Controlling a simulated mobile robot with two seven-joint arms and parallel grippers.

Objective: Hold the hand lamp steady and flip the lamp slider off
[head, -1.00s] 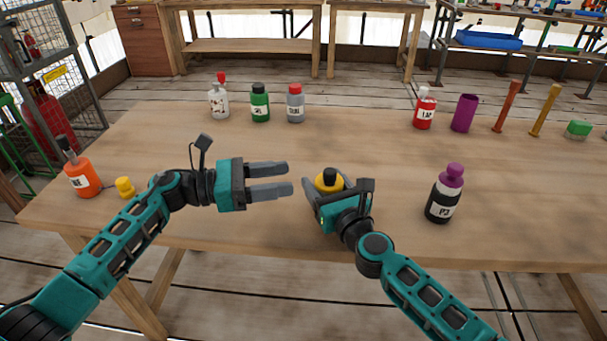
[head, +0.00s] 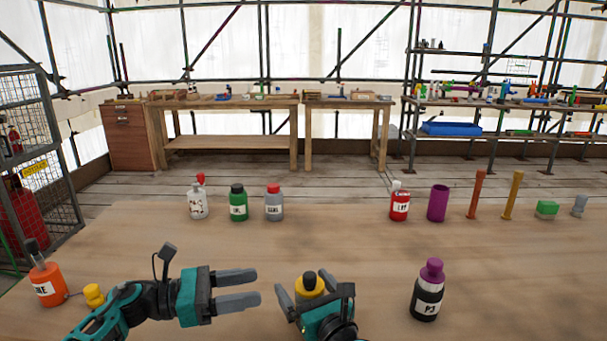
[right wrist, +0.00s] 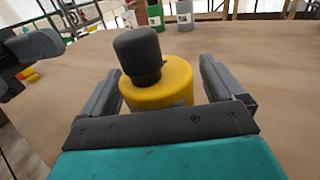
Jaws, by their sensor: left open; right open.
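No hand lamp or slider can be clearly made out. A yellow bottle-like body with a black cap (head: 309,287) stands on the table between the fingers of my right gripper (head: 303,298). In the right wrist view, the yellow body (right wrist: 157,92) sits between the two grey fingers of the right gripper (right wrist: 156,78), which are open on either side of it. Whether they touch it I cannot tell. Its lower part is hidden by the gripper. My left gripper (head: 258,287) is open and empty, to the left of it, fingers pointing right.
A black bottle with a purple cap (head: 427,290) stands to the right. An orange bottle (head: 46,285) and a small yellow piece (head: 94,295) are at the left. Several bottles, a purple cup (head: 437,204) and upright rods line the back. The table middle (head: 340,235) is clear.

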